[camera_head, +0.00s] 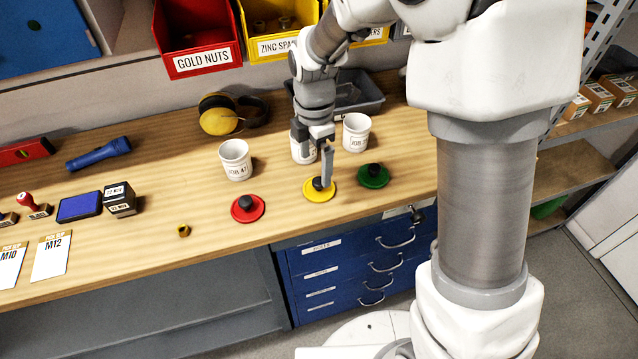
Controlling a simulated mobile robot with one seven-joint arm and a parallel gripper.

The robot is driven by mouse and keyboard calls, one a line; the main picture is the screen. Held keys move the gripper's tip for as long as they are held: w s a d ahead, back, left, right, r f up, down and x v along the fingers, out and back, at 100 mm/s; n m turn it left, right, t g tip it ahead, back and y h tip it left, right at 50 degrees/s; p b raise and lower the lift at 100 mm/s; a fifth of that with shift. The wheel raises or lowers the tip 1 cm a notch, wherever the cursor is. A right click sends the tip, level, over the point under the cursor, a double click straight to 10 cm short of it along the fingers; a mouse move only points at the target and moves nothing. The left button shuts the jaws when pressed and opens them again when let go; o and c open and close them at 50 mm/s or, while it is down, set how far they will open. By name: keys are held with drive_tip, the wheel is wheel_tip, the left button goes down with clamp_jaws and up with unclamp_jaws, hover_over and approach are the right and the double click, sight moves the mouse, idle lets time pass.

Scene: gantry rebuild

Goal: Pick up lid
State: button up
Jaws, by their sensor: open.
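Three round lids with black knobs lie in a row on the wooden bench: a red lid (247,209), a yellow lid (320,195) and a green lid (373,176). My gripper (321,181) points down at the yellow lid, with its fingers at the black knob. The fingers partly hide the knob, and I cannot tell whether they touch it. My gripper is open. Behind the lids stand three white cups: a left cup (235,160), a middle cup (303,151) partly hidden by my gripper, and a right cup (356,132).
A small brass nut (184,231) lies left of the red lid. Yellow ear defenders (219,114) and a dark tray (355,94) are at the back. A blue flashlight (98,153), stamps and cards occupy the left. Blue drawers (350,262) are below the bench's front edge.

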sight(317, 181)
drive_tip(key=f, duration=0.7)
drive_tip(key=shift+w+d+f, duration=0.15)
drive_tip(key=shift+w+d, duration=0.1)
drive_tip(key=c, duration=0.9)
